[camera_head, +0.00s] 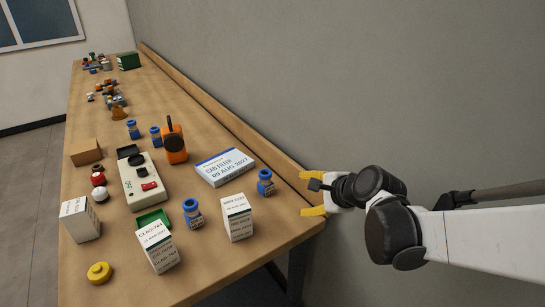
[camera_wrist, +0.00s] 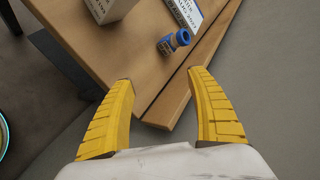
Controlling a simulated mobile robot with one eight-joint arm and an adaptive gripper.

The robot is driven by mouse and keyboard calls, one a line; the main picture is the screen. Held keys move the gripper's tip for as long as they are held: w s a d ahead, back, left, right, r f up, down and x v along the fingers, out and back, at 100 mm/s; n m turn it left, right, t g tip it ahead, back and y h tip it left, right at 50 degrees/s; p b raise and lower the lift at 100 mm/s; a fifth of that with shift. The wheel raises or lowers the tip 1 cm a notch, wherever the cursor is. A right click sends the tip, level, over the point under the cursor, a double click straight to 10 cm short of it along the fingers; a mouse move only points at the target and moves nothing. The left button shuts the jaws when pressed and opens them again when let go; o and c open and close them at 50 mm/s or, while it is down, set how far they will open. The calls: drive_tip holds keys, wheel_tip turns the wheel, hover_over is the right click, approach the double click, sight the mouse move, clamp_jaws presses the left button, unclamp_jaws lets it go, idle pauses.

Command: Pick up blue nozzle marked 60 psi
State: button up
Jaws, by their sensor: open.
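Several blue nozzles with printed bands stand on the wooden table (camera_head: 110,236). The markings are too small to read, so I cannot tell which says 60 psi. My gripper (camera_head: 312,194) is open and empty, just off the table's right edge, right of the nearest nozzle. In the wrist view a blue nozzle (camera_wrist: 173,42) lies beyond the open yellow fingers (camera_wrist: 160,80), apart from them.
A white flat box (camera_head: 225,167), white cartons (camera_head: 237,217) (camera_head: 158,246) (camera_head: 80,219) and a green tray (camera_head: 152,219) surround the nozzles. An orange device (camera_head: 174,143) and a pale switch box (camera_head: 143,181) stand farther left. A raised wooden rail (camera_head: 220,108) runs along the wall side.

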drive_tip(key=w+a+f+m+y+p, duration=0.1)
drive_tip(key=w+a+f+m+y, duration=0.15)
drive_tip(key=w+m, duration=0.3)
drive_tip(key=m+t+p, duration=0.1)
drive_tip(key=m+t, duration=0.1)
drive_tip(key=m, duration=0.5)
approach(269, 184)
drive_tip(key=shift+w+d+f+y, duration=0.1)
drive_tip(key=shift+w+f+y, duration=0.25)
drive_tip(key=shift+w+f, duration=0.45)
drive_tip(key=b+x, duration=0.1)
drive_tip(key=x, duration=0.4)
drive_tip(key=b+x, duration=0.2)
drive_tip(key=x, duration=0.3)
drive_tip(key=shift+s+a+r, duration=0.15)
drive_tip(key=shift+s+a, duration=0.05)
drive_tip(key=shift+a, duration=0.2)
drive_tip(key=shift+w+a, duration=0.15)
drive_tip(key=shift+w, duration=0.1)
drive_tip(key=shift+c, duration=0.5)
clamp_jaws()
